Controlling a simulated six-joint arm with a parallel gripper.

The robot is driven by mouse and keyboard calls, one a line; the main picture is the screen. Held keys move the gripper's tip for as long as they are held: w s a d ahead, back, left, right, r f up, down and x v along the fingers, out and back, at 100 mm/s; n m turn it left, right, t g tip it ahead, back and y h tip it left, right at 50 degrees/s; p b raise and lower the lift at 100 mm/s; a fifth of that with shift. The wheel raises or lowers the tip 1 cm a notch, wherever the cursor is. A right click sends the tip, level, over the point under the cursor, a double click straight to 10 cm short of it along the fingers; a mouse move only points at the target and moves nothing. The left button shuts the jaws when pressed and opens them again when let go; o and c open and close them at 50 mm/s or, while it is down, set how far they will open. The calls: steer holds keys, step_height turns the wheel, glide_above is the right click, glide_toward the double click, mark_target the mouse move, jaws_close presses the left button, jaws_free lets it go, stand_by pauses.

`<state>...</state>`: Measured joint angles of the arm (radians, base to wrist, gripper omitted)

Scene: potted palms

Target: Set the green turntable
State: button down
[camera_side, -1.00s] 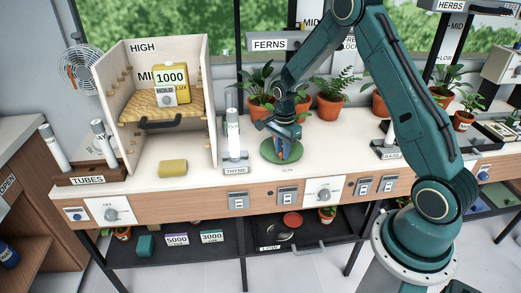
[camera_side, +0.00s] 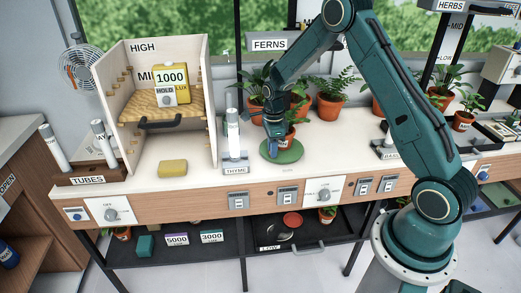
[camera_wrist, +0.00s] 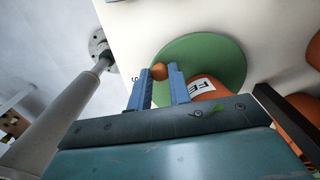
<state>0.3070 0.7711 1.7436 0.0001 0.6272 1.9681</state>
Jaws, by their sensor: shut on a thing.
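The green turntable (camera_side: 292,155) is a flat round disc on the white bench, right of the THYME stand. It also shows in the wrist view (camera_wrist: 222,57). A small orange knob (camera_wrist: 159,71) sits at its left edge in the wrist view. My gripper (camera_wrist: 161,78) is shut on this knob, with one blue finger on each side. In the side view my gripper (camera_side: 272,150) is low at the left edge of the disc. An orange pot (camera_wrist: 208,88) with a white label, partly hidden by my gripper, stands at the disc; the label reads "FE" in part.
The THYME stand (camera_side: 236,167) with a white tube is close on the left. Potted plants (camera_side: 329,105) stand behind. A yellow sponge-like block (camera_side: 173,168) lies farther left. Bench in front of the disc is clear. A dark bar (camera_wrist: 284,118) is near my gripper's right side.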

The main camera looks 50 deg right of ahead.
mark_target(265, 152)
steer(key=shift+w+d+m, duration=0.1)
steer(key=shift+w+m, duration=0.95)
steer(key=shift+m, duration=0.65)
steer(key=shift+w+d+m, duration=0.25)
steer(key=shift+w+m, duration=0.5)
steer(key=shift+m, duration=0.65)
steer(key=shift+w, duration=0.1)
steer(key=c, duration=1.3)
jaws_free()
steer(key=shift+r, duration=0.15)
step_height(265, 152, up, 14)
steer(key=shift+f, duration=0.2)
steer(key=shift+r, duration=0.1)
